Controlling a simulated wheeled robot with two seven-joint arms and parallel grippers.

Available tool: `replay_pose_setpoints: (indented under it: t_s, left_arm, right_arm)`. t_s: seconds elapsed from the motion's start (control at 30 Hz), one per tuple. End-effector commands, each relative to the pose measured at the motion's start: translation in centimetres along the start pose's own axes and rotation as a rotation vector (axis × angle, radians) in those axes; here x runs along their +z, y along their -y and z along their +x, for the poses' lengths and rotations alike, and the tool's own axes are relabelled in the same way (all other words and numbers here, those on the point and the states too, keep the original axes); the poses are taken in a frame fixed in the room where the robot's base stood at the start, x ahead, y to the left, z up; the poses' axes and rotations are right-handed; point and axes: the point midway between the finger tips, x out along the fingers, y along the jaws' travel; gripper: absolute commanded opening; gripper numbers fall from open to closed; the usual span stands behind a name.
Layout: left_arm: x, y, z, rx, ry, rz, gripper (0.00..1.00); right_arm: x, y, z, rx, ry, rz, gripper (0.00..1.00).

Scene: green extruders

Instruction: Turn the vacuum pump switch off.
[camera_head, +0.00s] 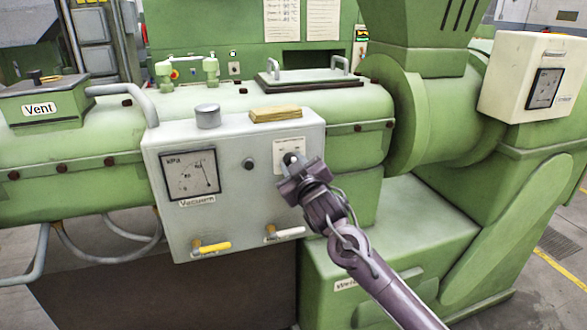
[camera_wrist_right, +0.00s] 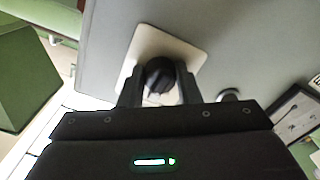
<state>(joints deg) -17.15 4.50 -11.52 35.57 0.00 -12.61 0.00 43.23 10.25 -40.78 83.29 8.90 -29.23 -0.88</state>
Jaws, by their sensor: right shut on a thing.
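The vacuum box (camera_head: 228,177) is a light grey panel on the front of the green extruder. It carries a dial gauge (camera_head: 190,175) marked kPa, with the word Vacuum below it. A black rotary switch (camera_wrist_right: 160,75) sits on a pale square plate (camera_wrist_right: 190,48) on this panel; the plate also shows in the head view (camera_head: 288,143). My right gripper (camera_head: 293,168) is at the plate. In the wrist view its two fingers (camera_wrist_right: 158,88) are on either side of the switch knob, shut on it. The switch's setting cannot be read. My left gripper is not in view.
Below the gauge are a yellow-handled lever (camera_head: 213,247) and a white-handled lever (camera_head: 288,233). A round grey cap (camera_head: 207,115) and a wooden block (camera_head: 275,114) sit on top of the box. A small dark round knob (camera_head: 248,163) is left of the plate.

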Motion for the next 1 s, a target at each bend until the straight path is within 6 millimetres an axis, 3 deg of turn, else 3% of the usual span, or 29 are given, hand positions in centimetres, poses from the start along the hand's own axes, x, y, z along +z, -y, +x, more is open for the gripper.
replay_pose_setpoints:
  t_s: [0.6,1.0]
  left_arm:
    - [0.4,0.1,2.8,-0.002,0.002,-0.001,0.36]
    - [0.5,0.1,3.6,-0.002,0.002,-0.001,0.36]
  right_arm:
    - [0.2,0.0,0.0,0.000,0.002,-0.538,0.07]
    - [0.1,0.0,0.0,-0.003,0.002,-0.697,0.07]
